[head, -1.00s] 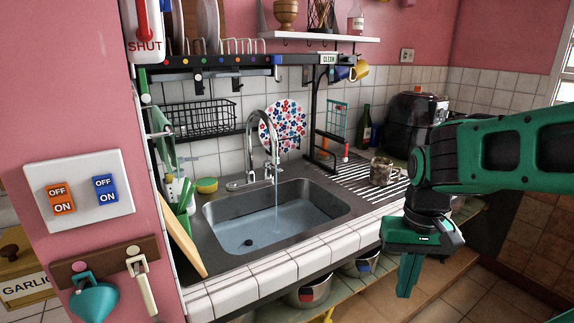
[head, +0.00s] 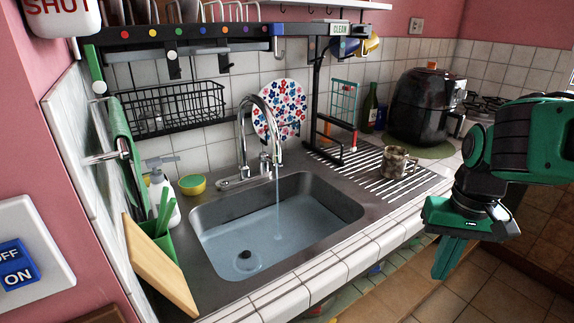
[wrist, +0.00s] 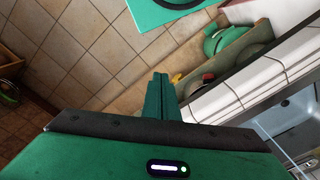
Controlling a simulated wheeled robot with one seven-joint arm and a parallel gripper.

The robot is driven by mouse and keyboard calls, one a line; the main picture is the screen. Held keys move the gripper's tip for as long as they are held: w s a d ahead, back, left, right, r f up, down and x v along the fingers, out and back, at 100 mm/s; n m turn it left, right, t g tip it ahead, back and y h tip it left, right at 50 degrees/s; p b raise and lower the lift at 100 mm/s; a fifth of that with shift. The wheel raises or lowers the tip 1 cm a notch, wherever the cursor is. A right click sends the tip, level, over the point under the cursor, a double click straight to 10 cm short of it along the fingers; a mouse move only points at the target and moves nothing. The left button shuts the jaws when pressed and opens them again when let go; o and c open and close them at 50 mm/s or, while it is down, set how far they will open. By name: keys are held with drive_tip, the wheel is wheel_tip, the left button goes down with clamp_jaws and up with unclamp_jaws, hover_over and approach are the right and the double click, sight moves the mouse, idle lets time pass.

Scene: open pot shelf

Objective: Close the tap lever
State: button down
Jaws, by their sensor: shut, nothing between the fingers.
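The chrome tap (head: 243,128) stands at the back of the steel sink (head: 205,262), its spout curving over the basin. A thin stream of water runs from the spout into the water in the basin. Small chrome lever parts (head: 265,163) show at the tap's base; their exact position is too small to tell. My green gripper (head: 446,272) hangs at the right, in front of the tiled counter edge, well apart from the tap. It is shut and empty, pointing down. In the wrist view its fingers (wrist: 163,100) are together, above the floor beside the counter.
A patterned mug (head: 397,163) stands on the striped drainboard right of the sink. A black air fryer (head: 420,108) is behind it. A green holder and wooden board (head: 160,270) stand left of the sink. A rack (head: 190,40) hangs above the sink.

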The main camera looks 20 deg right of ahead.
drive_tip(key=w+a+n+t, duration=0.1)
drive_tip(key=w+a+n, duration=0.1)
drive_tip(key=w, duration=0.3)
drive_tip(key=w+a+n+t, duration=0.1)
drive_tip(key=w+a, duration=0.4)
drive_tip(key=w, duration=0.1)
drive_tip(key=w+a+n+t, duration=0.1)
drive_tip(key=w+a+n, duration=0.1)
drive_tip(key=w, duration=0.3)
drive_tip(key=shift+w+a+r+n+t, duration=0.2)
drive_tip(key=shift+a+n+t, duration=0.15)
drive_tip(key=shift+a, duration=0.3)
drive_tip(key=w+a+f+y, duration=0.3)
drive_tip(key=w+a+f, duration=0.2)
drive_tip(key=w+a, duration=0.15)
drive_tip(key=m+t+y, duration=0.8)
drive_tip(key=m+t, duration=0.2)
drive_tip(key=t, duration=0.1)
approach(271, 161)
drive_tip(key=s+d, duration=0.2)
drive_tip(key=d, duration=0.3)
drive_tip(key=x, duration=0.9)
drive_tip(key=shift+w+a, duration=0.2)
drive_tip(key=shift+w, duration=0.15)
drive_tip(key=shift+f+g, duration=0.15)
drive_tip(key=shift+g, duration=0.1)
